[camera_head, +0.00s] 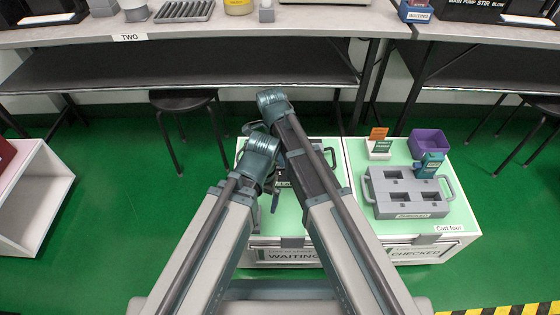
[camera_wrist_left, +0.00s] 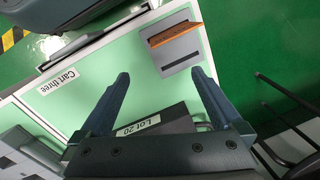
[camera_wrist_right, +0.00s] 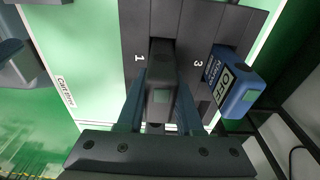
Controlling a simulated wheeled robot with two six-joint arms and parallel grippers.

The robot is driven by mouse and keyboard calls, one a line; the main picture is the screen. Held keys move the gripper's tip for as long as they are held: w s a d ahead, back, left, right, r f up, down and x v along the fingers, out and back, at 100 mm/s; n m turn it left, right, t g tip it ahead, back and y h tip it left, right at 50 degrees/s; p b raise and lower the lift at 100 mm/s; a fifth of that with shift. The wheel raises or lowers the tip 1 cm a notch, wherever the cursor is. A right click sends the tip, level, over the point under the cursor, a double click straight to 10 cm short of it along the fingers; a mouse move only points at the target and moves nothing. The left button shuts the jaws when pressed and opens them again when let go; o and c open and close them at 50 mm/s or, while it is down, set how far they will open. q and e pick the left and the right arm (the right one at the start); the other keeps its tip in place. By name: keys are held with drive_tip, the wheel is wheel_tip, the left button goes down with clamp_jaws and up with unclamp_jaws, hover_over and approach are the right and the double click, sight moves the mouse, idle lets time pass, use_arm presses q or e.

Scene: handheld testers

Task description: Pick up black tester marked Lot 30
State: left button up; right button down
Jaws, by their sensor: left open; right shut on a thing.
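In the right wrist view, my right gripper (camera_wrist_right: 160,112) is shut on a black tester (camera_wrist_right: 161,75) with a small green screen. The tester is at the rack slot beside number 1; I cannot tell how deep it sits, and no lot mark shows on it. The dark rack (camera_wrist_right: 178,22) also holds a blue tester (camera_wrist_right: 242,92) tagged OFF by number 3. In the left wrist view, my left gripper (camera_wrist_left: 162,88) is open and empty above the light green cart top. A label (camera_wrist_left: 139,130) that seems to read Lot 20 is on a dark block near its base.
A grey stand with an orange card (camera_wrist_left: 172,35) is near the left fingertips. On the CHECKED cart are a grey slotted tray (camera_head: 408,205), a teal tester (camera_head: 428,165) and a purple bin (camera_head: 430,142). The bench edge (camera_head: 190,37) lies beyond both carts. My arms cross over the WAITING cart.

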drive_tip(key=shift+r, duration=0.1)
wheel_tip(320, 180, up, 10)
drive_tip(key=p, duration=1)
use_arm(q)
wheel_tip(320, 180, up, 10)
